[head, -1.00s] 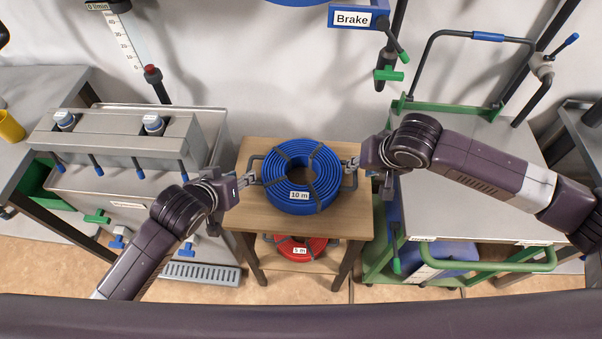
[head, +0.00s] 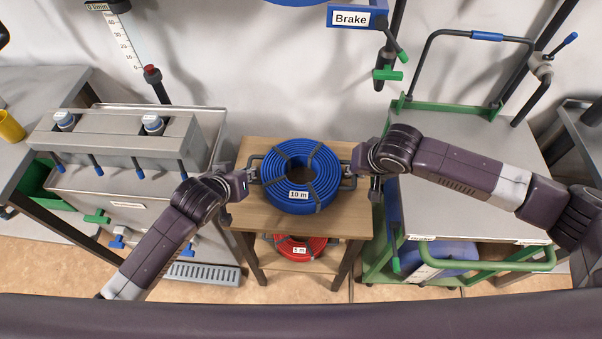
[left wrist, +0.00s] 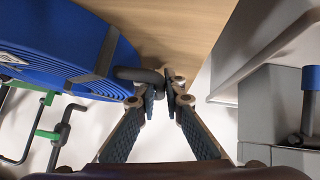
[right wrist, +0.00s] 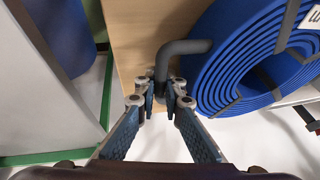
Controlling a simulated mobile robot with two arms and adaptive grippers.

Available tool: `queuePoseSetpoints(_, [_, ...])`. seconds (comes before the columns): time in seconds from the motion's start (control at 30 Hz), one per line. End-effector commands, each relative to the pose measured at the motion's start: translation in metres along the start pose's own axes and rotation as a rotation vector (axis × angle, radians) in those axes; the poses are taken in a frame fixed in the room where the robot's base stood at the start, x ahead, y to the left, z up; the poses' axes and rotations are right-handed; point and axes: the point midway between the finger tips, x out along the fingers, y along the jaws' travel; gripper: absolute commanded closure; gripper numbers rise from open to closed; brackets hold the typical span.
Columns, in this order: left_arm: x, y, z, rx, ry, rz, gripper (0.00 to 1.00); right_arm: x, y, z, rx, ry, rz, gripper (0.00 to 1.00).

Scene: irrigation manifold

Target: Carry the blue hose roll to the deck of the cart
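The blue hose roll (head: 301,203) lies flat on a small wooden stand (head: 262,219), with a "10 m" label and a grey handle on each side. My left gripper (head: 253,175) is at its left handle. In the left wrist view the fingers (left wrist: 160,88) are closed in around that dark handle (left wrist: 138,74). My right gripper (head: 350,171) is at the right handle. In the right wrist view its fingers (right wrist: 161,88) are closed in around that handle (right wrist: 184,47). The cart's grey deck (head: 450,205) is to the right, partly behind my right arm.
A red hose roll (head: 297,248) marked "5 m" lies on the stand's lower shelf. The cart has a green front rail (head: 490,262) and an upright push handle (head: 487,37). A grey manifold bench (head: 120,190) stands left. The visible deck surface is clear.

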Motion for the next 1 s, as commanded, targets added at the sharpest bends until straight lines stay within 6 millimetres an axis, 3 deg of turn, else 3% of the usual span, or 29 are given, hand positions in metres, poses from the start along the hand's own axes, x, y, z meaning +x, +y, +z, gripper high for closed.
queuePoseSetpoints(0.73, [-0.001,0.000,-0.002,0.000,0.004,0.000,1.00,-0.002,0.000,-0.002,0.001,0.003,0.000,1.00])
queuePoseSetpoints(1.0, [-0.010,0.002,-0.011,0.001,0.004,-0.001,1.00,-0.013,-0.002,-0.007,0.001,0.004,0.000,1.00])
